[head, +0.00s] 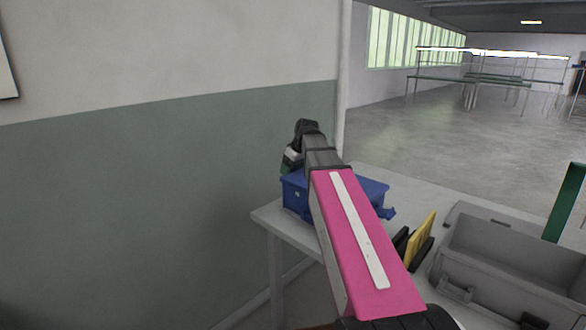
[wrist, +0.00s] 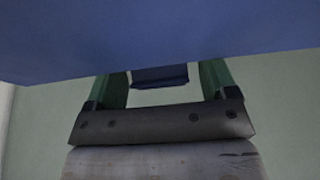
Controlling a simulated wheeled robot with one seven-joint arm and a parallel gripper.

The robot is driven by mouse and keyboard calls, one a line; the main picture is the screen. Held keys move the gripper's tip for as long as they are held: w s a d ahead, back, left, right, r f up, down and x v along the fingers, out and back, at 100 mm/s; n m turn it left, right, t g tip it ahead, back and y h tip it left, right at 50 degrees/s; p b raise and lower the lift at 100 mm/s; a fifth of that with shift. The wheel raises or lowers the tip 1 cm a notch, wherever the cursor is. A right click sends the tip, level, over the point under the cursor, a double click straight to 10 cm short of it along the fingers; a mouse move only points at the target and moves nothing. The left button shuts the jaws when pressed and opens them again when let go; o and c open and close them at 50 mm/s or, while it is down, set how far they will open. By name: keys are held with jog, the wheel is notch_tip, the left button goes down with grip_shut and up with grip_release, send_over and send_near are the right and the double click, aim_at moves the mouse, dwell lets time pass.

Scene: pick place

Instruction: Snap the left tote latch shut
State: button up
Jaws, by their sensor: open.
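A blue tote (head: 296,194) stands near the far left corner of the table, partly hidden behind my arm. A small blue flap (head: 388,212) sticks out at its right side. My gripper (head: 291,158) is at the tote's left end, mostly hidden by my wrist. In the wrist view a broad blue surface (wrist: 150,40) fills the top and hides the fingertips. My green-fingered gripper (wrist: 164,78) is open there. A darker blue piece (wrist: 160,76), which looks like a latch, shows between the fingers, with gaps on both sides. I cannot tell whether its latch is shut.
The grey table (head: 270,216) stands beside a green and white wall (head: 150,180). A yellow and black item (head: 420,242) stands right of my arm. An open grey tote (head: 480,262) with latches on its front fills the right side. Open floor lies beyond.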

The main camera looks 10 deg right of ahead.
jog(key=c, duration=0.8)
jog(key=shift+s+d+t, duration=0.15)
jog(key=shift+s+t, duration=0.15)
jog(key=shift+s, duration=0.05)
jog(key=shift+r+y, duration=0.15)
jog(key=shift+y, duration=0.25)
jog(key=o, duration=0.8)
jog(key=shift+d+r, duration=0.1)
jog(key=v, duration=1)
jog(key=shift+s+r, duration=0.2)
jog(key=shift+s, duration=0.1)
